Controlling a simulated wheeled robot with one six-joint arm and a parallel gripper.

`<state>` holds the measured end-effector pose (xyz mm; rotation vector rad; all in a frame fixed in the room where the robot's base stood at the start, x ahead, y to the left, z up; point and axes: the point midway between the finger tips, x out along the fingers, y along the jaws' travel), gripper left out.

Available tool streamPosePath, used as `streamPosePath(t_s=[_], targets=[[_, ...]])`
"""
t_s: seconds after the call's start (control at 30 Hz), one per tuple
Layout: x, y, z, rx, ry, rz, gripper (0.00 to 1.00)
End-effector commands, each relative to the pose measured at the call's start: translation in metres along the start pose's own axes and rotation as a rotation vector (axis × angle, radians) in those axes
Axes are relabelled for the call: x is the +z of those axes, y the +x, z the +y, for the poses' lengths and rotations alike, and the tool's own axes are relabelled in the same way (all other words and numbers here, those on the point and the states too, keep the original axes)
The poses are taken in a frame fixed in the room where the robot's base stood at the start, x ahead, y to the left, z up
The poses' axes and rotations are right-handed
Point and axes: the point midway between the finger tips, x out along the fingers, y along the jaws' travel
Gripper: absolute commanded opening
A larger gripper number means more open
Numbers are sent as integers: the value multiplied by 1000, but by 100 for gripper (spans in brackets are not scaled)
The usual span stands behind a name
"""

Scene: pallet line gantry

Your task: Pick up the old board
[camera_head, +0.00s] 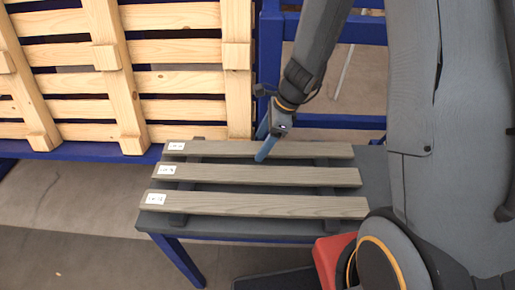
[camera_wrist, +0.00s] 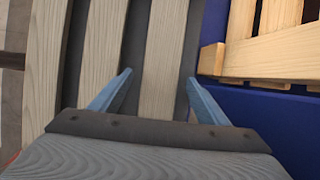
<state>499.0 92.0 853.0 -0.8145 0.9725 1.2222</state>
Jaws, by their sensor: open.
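Three weathered grey-brown boards lie side by side on a dark table, each with a small white label at its left end. They are the far board (camera_head: 220,149), the middle board (camera_head: 250,175) and the near board (camera_head: 250,205); the label text is too small to read. I cannot tell which one is the old board. My gripper (camera_head: 263,146) is at the far board, with its blue fingers pointing down. In the wrist view my gripper (camera_wrist: 160,77) is open, its fingers on either side of the far board (camera_wrist: 165,50). Whether they touch it is unclear.
A pale wooden pallet (camera_head: 128,60) leans at the back left on a blue frame (camera_head: 272,50); it also shows at the right of the wrist view (camera_wrist: 275,55). The dark tabletop (camera_head: 370,165) is bare at the right. A red object (camera_head: 328,262) stands at the front right.

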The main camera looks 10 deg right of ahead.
Motion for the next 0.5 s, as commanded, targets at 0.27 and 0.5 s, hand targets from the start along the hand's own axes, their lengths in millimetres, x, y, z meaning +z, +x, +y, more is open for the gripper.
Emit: streamPosePath(t_s=[0.27,0.5], targets=[[0,6,0,-2,0,1,69],[0,6,0,-1,-1,1,37]])
